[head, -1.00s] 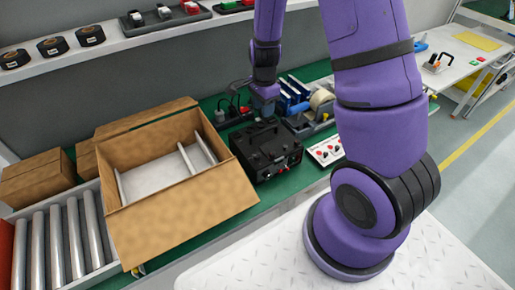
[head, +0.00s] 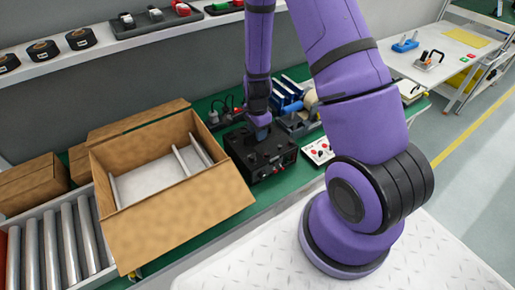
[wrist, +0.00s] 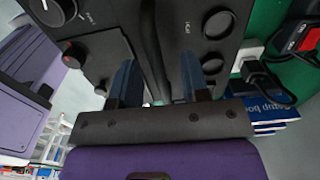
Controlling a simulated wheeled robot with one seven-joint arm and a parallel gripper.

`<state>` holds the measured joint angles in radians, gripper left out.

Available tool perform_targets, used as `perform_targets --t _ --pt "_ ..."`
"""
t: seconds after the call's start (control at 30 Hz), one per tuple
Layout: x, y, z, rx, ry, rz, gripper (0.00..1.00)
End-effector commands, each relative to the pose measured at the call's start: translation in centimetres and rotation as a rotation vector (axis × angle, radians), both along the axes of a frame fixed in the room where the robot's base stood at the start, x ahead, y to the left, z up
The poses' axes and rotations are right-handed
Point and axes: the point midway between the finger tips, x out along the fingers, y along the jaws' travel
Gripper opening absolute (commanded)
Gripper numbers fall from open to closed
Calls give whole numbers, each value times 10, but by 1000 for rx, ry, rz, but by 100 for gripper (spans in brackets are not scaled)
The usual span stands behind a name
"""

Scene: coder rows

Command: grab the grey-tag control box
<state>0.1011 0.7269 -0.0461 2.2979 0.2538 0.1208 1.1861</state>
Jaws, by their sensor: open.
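The control box (head: 277,163) is a black case with knobs on its front, standing on the green bench mat right of the open carton. I cannot make out a grey tag on it. In the wrist view the black box (wrist: 100,55) fills the upper middle, with dials and knobs on its faces and a dark bar-like handle (wrist: 150,45) across it. My gripper (head: 262,134) is low over the top of the box. Its two blue-grey fingers (wrist: 160,82) are apart, one on each side of the handle. I cannot tell whether they touch it.
A large open carton (head: 180,225) stands close left of the box. A white panel with red buttons (head: 319,151) lies to the right. A shelf (head: 110,45) runs above at the back left.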

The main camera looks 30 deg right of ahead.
Motion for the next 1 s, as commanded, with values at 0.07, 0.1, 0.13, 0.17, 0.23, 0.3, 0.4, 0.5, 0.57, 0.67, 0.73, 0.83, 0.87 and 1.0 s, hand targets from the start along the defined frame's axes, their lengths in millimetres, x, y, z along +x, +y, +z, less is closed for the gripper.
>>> perform_targets --t 0.07,0.1,0.13,0.17,0.23,0.3,0.4,0.5,0.57,0.67,0.73,0.83,0.87,1.0 --pt "0 0 -7 1 1 0 42" --pt "0 1 -9 1 1 0 42" --pt "0 1 -10 1 1 0 42" --pt "0 1 -10 1 1 0 42" --pt "0 1 -11 1 0 0 42" --pt "0 1 -11 1 0 0 42" --pt "0 1 -10 1 0 0 38" --pt "0 1 -10 1 0 0 15" --pt "0 1 -10 1 0 0 1" --pt "0 0 -10 1 0 0 0" --pt "0 0 -10 1 0 0 0" --pt "0 0 -10 1 0 0 0" --pt "0 0 -10 1 0 0 0" --pt "0 0 -10 1 -1 0 0"
